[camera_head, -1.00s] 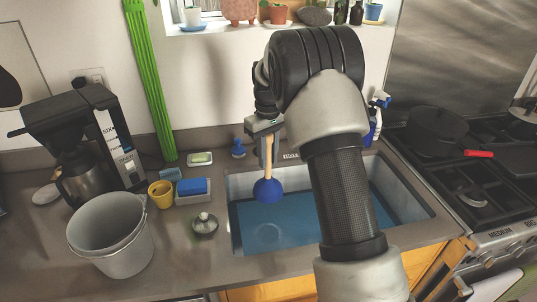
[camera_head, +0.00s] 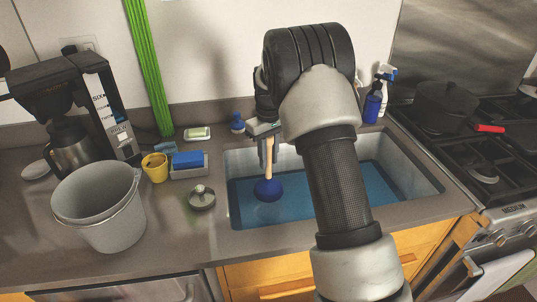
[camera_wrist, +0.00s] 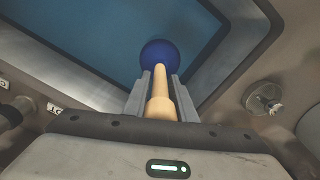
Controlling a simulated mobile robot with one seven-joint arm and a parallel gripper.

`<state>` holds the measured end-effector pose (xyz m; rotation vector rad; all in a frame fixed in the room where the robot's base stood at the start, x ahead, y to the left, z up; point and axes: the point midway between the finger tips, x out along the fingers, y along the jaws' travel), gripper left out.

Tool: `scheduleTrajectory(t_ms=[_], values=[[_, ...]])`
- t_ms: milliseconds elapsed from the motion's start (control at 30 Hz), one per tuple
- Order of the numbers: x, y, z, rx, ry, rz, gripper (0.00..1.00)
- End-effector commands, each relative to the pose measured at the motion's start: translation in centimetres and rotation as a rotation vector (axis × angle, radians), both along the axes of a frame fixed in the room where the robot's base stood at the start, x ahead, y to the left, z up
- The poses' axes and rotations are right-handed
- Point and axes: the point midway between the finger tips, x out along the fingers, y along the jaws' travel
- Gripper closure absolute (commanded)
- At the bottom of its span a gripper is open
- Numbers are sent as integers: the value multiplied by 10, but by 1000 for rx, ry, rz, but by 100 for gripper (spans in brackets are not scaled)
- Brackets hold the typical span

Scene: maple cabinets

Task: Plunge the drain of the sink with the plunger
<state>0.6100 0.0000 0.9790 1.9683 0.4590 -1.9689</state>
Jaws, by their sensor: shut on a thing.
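The plunger has a wooden handle and a blue rubber cup (camera_head: 267,189). My gripper (camera_head: 267,137) is shut on the plunger's handle and holds it upright, cup down, over the left part of the sink. In the wrist view the handle (camera_wrist: 160,88) runs between the two fingers (camera_wrist: 159,95), with the cup (camera_wrist: 158,53) beyond them. The sink (camera_head: 232,165) holds blue water, and the cup is at or close to its surface; I cannot tell if it touches. The drain is hidden in the head view, perhaps by the cup.
A grey bucket (camera_head: 110,225), a yellow cup (camera_head: 155,168), a blue sponge on a holder (camera_head: 188,159) and a stopper-like lid (camera_head: 201,197) stand left of the sink. Spray bottles (camera_head: 373,103) stand behind it. The stove (camera_head: 490,170) is at the right.

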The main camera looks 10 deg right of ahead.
Motion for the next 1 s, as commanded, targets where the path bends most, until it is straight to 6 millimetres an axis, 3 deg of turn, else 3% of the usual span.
scheduleTrajectory(t_ms=[700,1000], values=[[0,0,-88,0,-1,0,100],[1,0,-107,0,-1,0,100]])
